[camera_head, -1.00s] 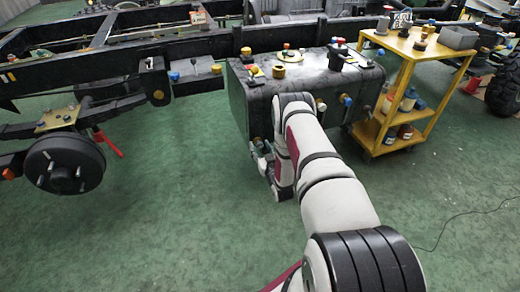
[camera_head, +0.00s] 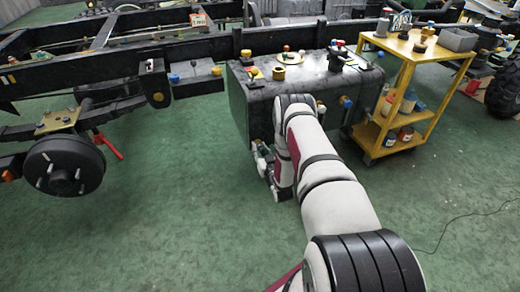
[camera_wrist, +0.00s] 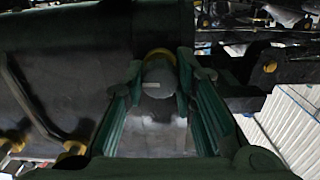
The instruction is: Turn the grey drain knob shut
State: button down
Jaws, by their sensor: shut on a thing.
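The grey drain knob (camera_wrist: 158,78) shows in the wrist view, in front of a yellow ring on the underside of the dark tank. My gripper (camera_wrist: 160,90) has a finger on each side of the knob and is shut on it. In the head view the black tank (camera_head: 310,95) hangs on the chassis frame, and my arm reaches low at its near left side. The knob is hidden there behind my arm, and the gripper's fingertips cannot be made out.
Several coloured fittings sit on the tank's top, including a yellow cap (camera_head: 279,73). A yellow cart (camera_head: 412,55) with bottles and cans stands at the right. A wheel hub (camera_head: 64,165) is at the left. The green floor (camera_head: 170,220) in front is clear.

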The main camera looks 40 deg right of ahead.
jog(key=m+b, duration=0.1)
jog(key=m, duration=0.3)
jog(key=shift+m, duration=0.3)
jog(key=m+b, duration=0.1)
jog(key=m, duration=0.3)
jog(key=shift+f+m, duration=0.1)
jog(key=shift+m, duration=0.2)
jog(key=m+b, duration=0.2)
jog(key=m, duration=0.3)
jog(key=shift+m+b, duration=0.8)
jog(key=shift+m, duration=0.8)
jog(key=c, duration=1.3)
grip_release()
